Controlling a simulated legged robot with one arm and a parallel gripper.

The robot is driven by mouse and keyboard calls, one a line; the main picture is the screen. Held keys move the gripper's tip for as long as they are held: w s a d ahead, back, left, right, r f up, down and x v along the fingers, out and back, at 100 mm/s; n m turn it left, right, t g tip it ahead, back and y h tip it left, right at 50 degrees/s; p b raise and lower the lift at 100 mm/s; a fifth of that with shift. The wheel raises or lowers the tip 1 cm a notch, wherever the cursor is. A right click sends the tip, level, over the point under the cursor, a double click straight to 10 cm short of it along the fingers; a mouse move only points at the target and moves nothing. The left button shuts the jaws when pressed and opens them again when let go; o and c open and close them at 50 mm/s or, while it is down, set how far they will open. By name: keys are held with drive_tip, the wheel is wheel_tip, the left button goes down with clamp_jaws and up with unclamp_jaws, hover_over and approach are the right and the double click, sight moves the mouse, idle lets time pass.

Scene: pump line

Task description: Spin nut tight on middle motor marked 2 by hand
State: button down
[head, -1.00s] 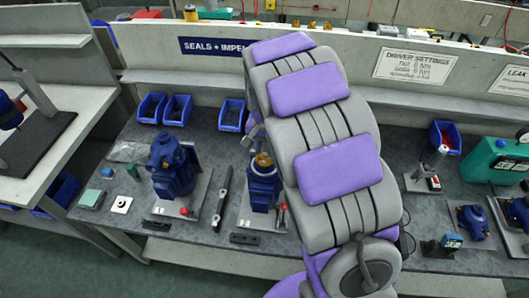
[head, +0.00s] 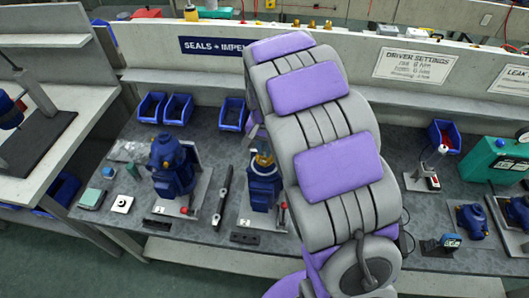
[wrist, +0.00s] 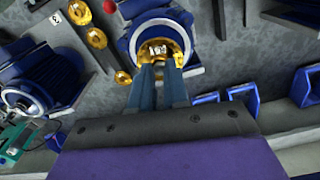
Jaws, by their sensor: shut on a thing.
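The middle motor (head: 264,188) is a blue upright unit on a grey base plate, partly hidden by my arm in the head view. In the wrist view the motor (wrist: 130,42) shows from above, with a brass ring in its round top. A small silver nut (wrist: 157,49) sits in the middle of the brass ring. My gripper (wrist: 161,68) reaches the ring with both blue-grey fingers and is shut on the nut. The fingertips partly cover the ring's near side, so the exact contact is hard to see.
Another blue motor (head: 172,168) stands to the left, with a dark bar (head: 223,197) between the two. Several blue bins (head: 152,106) line the back of the bench. Brass parts (wrist: 95,38) lie beside the motor. A green case (head: 492,160) stands at the right.

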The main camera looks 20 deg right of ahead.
drive_tip(key=shift+p, duration=0.3)
drive_tip(key=shift+r+m+p, duration=0.1)
drive_tip(key=shift+m+p, duration=1.45)
drive_tip(key=shift+m, duration=0.55)
drive_tip(key=shift+m+p, duration=1.15)
drive_tip(key=shift+m, duration=0.15)
drive_tip(key=shift+m+p, duration=0.3)
drive_tip(key=shift+m+p, duration=1.95)
drive_tip(key=shift+m, duration=0.05)
drive_tip(key=shift+m+p, duration=0.9)
drive_tip(key=shift+m+p, duration=0.3)
drive_tip(key=shift+m, duration=0.1)
drive_tip(key=shift+m+p, duration=0.3)
drive_tip(key=shift+p, duration=0.15)
